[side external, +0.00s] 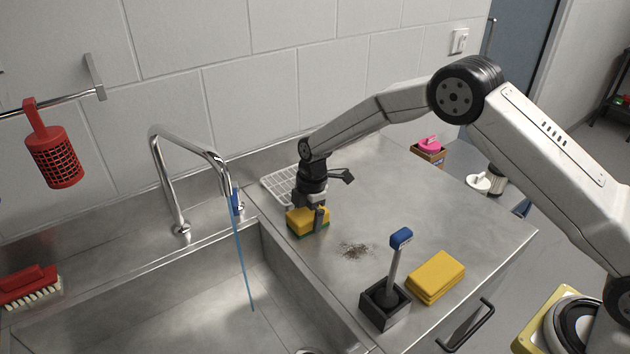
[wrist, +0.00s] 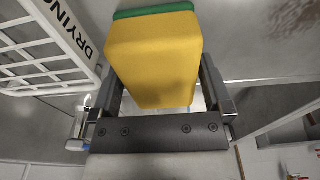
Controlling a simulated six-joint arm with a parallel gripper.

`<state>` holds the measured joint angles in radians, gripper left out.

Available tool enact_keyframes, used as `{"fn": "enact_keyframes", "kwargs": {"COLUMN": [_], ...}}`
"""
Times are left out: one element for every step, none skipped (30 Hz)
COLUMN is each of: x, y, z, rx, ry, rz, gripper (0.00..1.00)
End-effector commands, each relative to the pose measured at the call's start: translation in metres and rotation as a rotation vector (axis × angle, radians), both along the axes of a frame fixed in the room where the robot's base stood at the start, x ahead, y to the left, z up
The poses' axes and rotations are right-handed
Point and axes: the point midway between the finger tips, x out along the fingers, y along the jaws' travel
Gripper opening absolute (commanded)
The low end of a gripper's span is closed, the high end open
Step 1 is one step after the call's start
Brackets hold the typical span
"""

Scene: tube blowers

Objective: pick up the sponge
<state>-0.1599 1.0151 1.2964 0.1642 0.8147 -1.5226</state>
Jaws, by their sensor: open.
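The sponge (side external: 302,221) is yellow with a green layer and sits on the steel counter beside the sink, in front of the white rack. In the wrist view the sponge (wrist: 155,55) fills the upper middle, its green layer along the far edge. My gripper (side external: 318,214) is down at the sponge, with one finger showing against its right side. In the wrist view my gripper (wrist: 160,90) is open, with one finger on each side of the sponge. I cannot tell whether the fingers touch it.
A white drying rack (side external: 280,186) lies close behind the sponge. The sink (side external: 200,310) with a faucet (side external: 190,170) is at the left. Dark crumbs (side external: 354,250), a blue-topped brush in a dark holder (side external: 385,303) and folded yellow cloths (side external: 436,277) are to the right on the counter.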

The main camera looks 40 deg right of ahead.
Motion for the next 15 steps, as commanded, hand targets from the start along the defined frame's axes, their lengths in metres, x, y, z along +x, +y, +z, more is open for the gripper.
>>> {"fn": "enact_keyframes", "kwargs": {"x": [0.0000,0.0001,0.0001,0.0001,0.0001,0.0001,0.0001,0.0000,0.0000,0.0000,0.0000,0.0000,0.0000,0.0000,0.0000], "y": [0.0000,0.0000,0.0000,0.0001,0.0001,0.0001,0.0001,0.0000,0.0000,0.0000,0.0000,0.0000,0.0000,0.0000,0.0000], "z": [-0.0007,-0.0009,-0.0012,-0.0014,-0.0015,-0.0016,-0.0017,-0.0017,-0.0017,-0.0017,-0.0017,-0.0017,-0.0017,-0.0017,-0.0018], "rx": [0.000,0.000,0.000,0.000,0.000,0.000,0.000,0.000,0.000,0.000,0.000,0.000,0.000,0.000,0.000], "ry": [0.000,0.000,0.000,0.000,0.000,0.000,0.000,0.000,0.000,0.000,0.000,0.000,0.000,0.000,0.000], "rz": [0.000,0.000,0.000,0.000,0.000,0.000,0.000,0.000,0.000,0.000,0.000,0.000,0.000,0.000,0.000], "gripper": [1.00,1.00,1.00,1.00,1.00,1.00,1.00,1.00,1.00,1.00,1.00,1.00,1.00,1.00,0.87]}}
